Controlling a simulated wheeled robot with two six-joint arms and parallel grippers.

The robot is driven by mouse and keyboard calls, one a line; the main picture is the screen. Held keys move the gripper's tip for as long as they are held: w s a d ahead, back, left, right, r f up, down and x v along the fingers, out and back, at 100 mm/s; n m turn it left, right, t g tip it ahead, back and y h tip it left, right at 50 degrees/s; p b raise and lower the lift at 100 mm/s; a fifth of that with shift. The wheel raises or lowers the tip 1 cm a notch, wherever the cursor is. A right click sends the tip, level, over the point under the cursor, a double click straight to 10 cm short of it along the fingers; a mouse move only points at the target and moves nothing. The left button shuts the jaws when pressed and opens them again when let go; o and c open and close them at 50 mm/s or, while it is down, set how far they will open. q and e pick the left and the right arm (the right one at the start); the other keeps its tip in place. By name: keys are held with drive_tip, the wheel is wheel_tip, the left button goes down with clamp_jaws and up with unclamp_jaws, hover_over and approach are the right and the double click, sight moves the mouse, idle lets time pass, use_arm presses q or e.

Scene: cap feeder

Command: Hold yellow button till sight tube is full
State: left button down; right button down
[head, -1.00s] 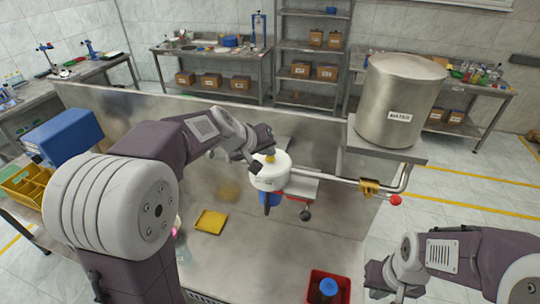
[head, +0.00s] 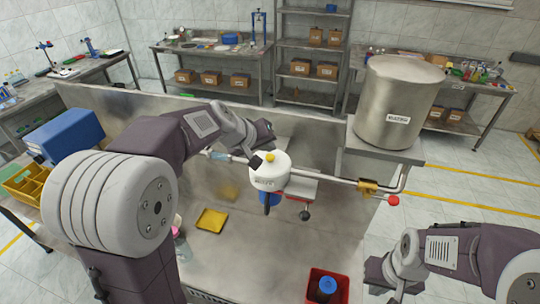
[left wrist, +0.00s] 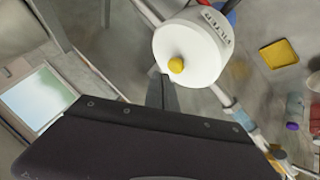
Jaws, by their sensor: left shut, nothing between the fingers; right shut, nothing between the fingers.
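The yellow button (head: 271,158) sits on top of the white round filter housing (head: 268,178), and its full round top also shows in the left wrist view (left wrist: 176,65). My left gripper (head: 256,161) is shut and empty, just to the left of the button and apart from it. In the left wrist view its dark fingers (left wrist: 161,92) point toward the housing's edge. A clear, pale blue section (head: 220,156) lies on the pipe left of the housing; I take it for the sight tube, but its fill level cannot be read. My right gripper (head: 374,274) is shut and empty at the lower right.
A steel water tank (head: 400,105) stands on a raised shelf at the right. A pipe with a brass valve (head: 367,187) and red knob (head: 393,201) runs to the housing. A yellow tray (head: 212,219) and a red bin (head: 328,286) rest on the steel bench (head: 250,260).

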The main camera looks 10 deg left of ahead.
sight(268, 158)
use_arm(q)
drive_tip(key=shift+r+p, duration=2.05)
drive_tip(key=shift+r, duration=0.5)
drive_tip(key=shift+f, duration=0.1)
